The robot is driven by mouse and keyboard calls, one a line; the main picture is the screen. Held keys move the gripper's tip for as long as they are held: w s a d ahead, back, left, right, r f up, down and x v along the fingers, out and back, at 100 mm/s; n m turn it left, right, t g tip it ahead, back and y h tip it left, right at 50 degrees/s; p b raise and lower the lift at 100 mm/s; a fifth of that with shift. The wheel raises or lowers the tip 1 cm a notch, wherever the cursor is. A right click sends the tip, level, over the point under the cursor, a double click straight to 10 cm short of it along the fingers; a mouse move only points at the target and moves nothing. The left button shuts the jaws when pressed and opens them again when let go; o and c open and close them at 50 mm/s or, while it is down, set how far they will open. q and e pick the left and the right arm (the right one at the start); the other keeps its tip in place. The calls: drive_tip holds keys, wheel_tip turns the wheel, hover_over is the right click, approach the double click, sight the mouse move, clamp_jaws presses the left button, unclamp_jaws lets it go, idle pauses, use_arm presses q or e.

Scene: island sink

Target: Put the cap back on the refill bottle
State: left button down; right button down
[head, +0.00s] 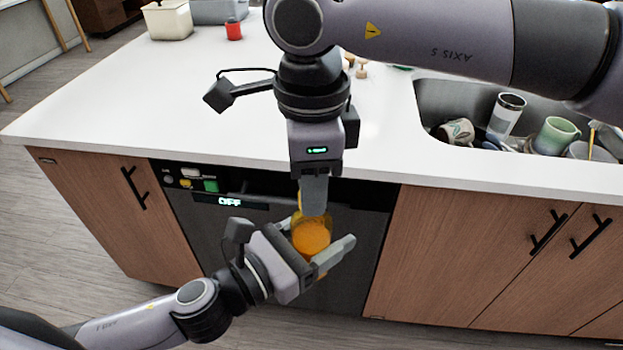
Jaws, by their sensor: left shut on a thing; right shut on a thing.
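The refill bottle (311,238) is orange and sits between the fingers of my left gripper (322,234) in the head view. It is held in front of the dishwasher, clear of the counter. My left gripper is shut on it from the lower left. My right gripper (314,208) points down over the bottle's top, its fingers shut. A narrow yellow edge shows beside these fingers; the cap itself is mostly hidden there. I cannot tell whether the cap touches the bottle.
The white counter (120,105) has much free room at left. A red jar (233,29) and a cream container (168,19) stand at its back. The sink (440,100) at right holds several mugs. The dishwasher (220,240) shows OFF; cabinet handles (548,232) stick out at right.

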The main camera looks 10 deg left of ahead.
drive_tip(key=m, duration=0.5)
drive_tip(key=shift+m, duration=0.3)
drive_tip(key=c, duration=0.7)
unclamp_jaws()
drive_tip(key=shift+c, duration=0.2)
wheel_tip(320, 180, up, 12)
